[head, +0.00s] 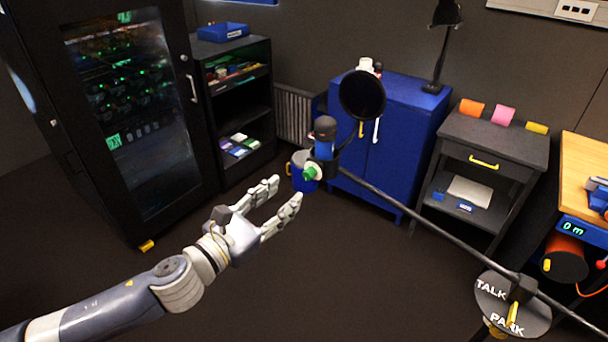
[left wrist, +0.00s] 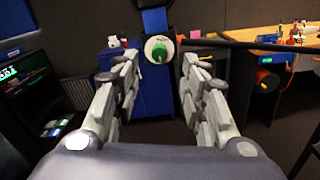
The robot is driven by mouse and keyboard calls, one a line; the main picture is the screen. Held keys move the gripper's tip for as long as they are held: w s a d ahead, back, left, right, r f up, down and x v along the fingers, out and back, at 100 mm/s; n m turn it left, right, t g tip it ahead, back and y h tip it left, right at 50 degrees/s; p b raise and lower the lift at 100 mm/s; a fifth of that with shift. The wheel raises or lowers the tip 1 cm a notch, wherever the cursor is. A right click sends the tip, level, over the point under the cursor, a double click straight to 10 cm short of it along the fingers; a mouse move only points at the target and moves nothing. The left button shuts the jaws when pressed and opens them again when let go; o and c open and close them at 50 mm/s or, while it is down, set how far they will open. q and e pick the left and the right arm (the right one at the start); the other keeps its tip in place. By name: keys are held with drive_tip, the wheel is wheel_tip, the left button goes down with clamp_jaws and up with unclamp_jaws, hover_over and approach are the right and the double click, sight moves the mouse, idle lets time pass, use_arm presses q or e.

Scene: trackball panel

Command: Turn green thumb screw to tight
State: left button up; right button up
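The green thumb screw (head: 310,173) sits on a pale round disc below the blue microphone (head: 324,148) at the left end of a dark boom arm (head: 430,231). In the left wrist view, the green screw (left wrist: 159,52) shows between and beyond the two fingers. My left gripper (head: 288,192) is open and empty, a little left of and below the screw, its fingers pointing toward it. The wrist view also shows the left gripper (left wrist: 159,78) with its fingers spread apart. My right gripper is in neither view.
A round pop filter (head: 362,95) stands above right of the microphone. A round TALK/PARK plate (head: 512,304) is at the boom's lower right. Behind are a blue cabinet (head: 411,130) and a dark glass-door cabinet (head: 150,130). Open floor lies below the boom.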

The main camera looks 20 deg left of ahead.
sight(306, 176)
use_arm(q)
drive_tip(key=p+x, duration=0.2)
drive_tip(key=x, duration=0.5)
drive_tip(key=shift+w+d, duration=0.1)
drive_tip(key=shift+w, duration=0.25)
drive_tip(key=shift+w+d+f, duration=0.1)
drive_tip(key=shift+w+d, duration=0.05)
drive_tip(key=shift+w, duration=0.15)
drive_tip(key=shift+c, duration=0.3)
clamp_jaws()
